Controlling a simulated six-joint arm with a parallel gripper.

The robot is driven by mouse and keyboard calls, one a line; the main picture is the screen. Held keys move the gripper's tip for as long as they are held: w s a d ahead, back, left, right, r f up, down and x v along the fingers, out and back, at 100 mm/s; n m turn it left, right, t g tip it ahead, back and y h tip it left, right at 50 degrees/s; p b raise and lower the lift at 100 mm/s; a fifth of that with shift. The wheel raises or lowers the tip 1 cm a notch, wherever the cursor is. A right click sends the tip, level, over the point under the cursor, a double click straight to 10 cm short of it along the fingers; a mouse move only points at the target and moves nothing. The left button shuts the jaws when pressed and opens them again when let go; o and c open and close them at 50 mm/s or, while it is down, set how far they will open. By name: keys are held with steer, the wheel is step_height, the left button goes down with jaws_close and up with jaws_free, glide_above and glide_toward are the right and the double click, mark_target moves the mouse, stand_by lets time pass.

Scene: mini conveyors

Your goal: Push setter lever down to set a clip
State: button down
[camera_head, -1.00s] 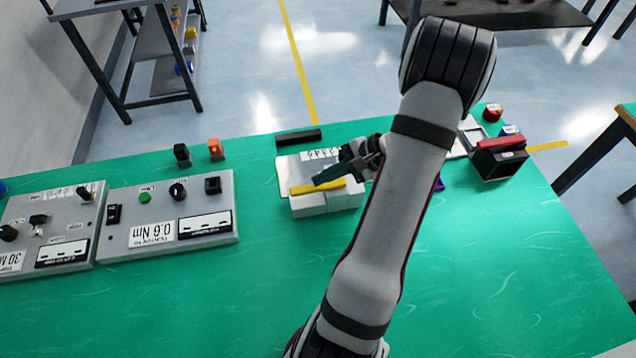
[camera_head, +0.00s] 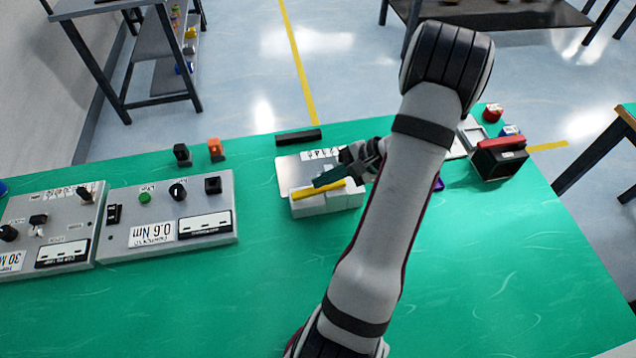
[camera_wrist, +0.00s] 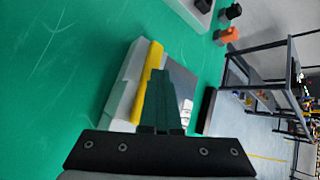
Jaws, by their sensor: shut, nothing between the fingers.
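The setter is a pale grey and white block device (camera_head: 310,203) in the middle of the green table. A yellow bar, apparently its lever (camera_head: 306,190), runs across its near part; it also shows in the wrist view (camera_wrist: 153,58). My gripper (camera_head: 326,180) is shut and empty, with its dark green fingertips over the yellow bar. In the wrist view the shut fingers (camera_wrist: 160,88) overlap the bar's side; I cannot tell for certain whether they touch it. No clip can be made out, and my gripper hides part of the device.
Two grey control panels (camera_head: 133,207) stand to the left. A black bar (camera_head: 298,137) lies behind the setter, and a black and red box (camera_head: 497,160) stands at the right. The table in front is clear.

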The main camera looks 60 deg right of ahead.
mark_target(324, 187)
steer(key=shift+r, duration=1.2)
step_height(324, 187, up, 5)
steer(key=shift+r, duration=0.1)
stand_by(0.7)
